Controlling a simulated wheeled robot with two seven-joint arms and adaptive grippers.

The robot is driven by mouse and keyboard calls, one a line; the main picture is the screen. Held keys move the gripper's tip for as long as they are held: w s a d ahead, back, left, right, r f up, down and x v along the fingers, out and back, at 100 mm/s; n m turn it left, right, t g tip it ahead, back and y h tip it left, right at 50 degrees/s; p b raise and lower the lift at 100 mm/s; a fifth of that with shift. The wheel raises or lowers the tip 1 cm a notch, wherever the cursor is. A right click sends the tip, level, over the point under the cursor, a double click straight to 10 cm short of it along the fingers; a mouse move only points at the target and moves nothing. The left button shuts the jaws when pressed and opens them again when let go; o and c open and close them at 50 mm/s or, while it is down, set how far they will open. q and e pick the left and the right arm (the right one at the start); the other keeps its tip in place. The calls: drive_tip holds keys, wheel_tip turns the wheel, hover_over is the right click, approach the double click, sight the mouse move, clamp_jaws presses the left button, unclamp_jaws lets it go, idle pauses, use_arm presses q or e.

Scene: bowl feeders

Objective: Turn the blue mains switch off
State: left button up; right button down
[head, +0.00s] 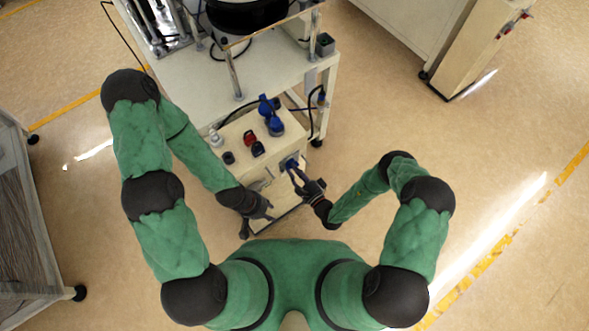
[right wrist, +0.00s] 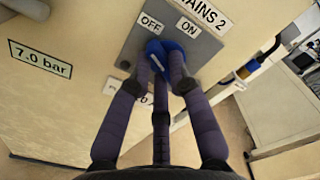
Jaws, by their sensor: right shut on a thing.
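The blue mains switch (right wrist: 163,50) sits on a grey plate (right wrist: 197,43) marked OFF and ON on the cabinet front. A label above ends in "AINS 2". My right gripper (right wrist: 162,75) is shut on the switch, its fingers around the handle and hiding part of it. I cannot tell exactly which mark the handle points to. In the head view the right gripper (head: 298,176) reaches the cabinet's front right, at the blue switch (head: 289,164). My left gripper (head: 258,213) is open and empty, low in front of the cabinet, left of the right gripper.
The cabinet top (head: 236,128) carries blue, red and dark parts. A white table (head: 190,80) with a bowl feeder stands behind. A "7.0 bar" label (right wrist: 40,58) is left of the switch. Another blue part (right wrist: 250,68) is at right. Floor on the right is clear.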

drive_tip(key=n, duration=0.2)
drive_tip(key=n+p, duration=0.1)
drive_tip(key=n, duration=0.1)
drive_tip(key=shift+f+n, duration=0.2)
drive_tip(key=shift+n, duration=0.2)
idle(0.4)
drive_tip(key=c, duration=1.1)
unclamp_jaws()
drive_tip(key=shift+c, duration=0.2)
drive_tip(key=v, duration=1.2)
